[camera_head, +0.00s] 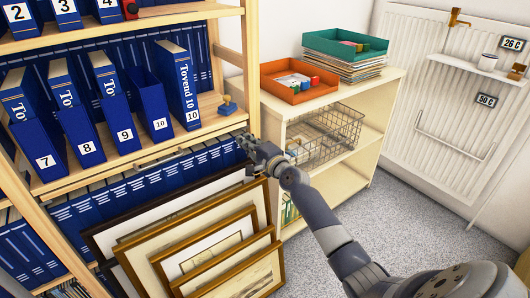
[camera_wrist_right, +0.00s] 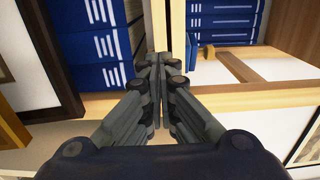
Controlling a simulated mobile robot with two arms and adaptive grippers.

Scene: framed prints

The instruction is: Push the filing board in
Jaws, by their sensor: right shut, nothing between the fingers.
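The filing board (camera_head: 190,147) appears as a thin light-wood strip with a dark line along it, just under the shelf of numbered binders in the head view. My right gripper (camera_head: 243,140) is at the right end of this strip, beside the bookcase's right post. Whether it touches the board cannot be told. In the right wrist view the gripper's fingers (camera_wrist_right: 160,62) are together and empty, pointing at a narrow light strip between blue binders. How far the board sticks out is hard to tell. My left gripper is not in view.
Blue binders (camera_head: 130,112) stand on the shelf above, with more below. Framed prints (camera_head: 215,235) lean against the bookcase under my right arm. A low cream shelf unit (camera_head: 345,185) with trays and a wire basket (camera_head: 325,130) stands to the right. Grey carpet is clear beyond.

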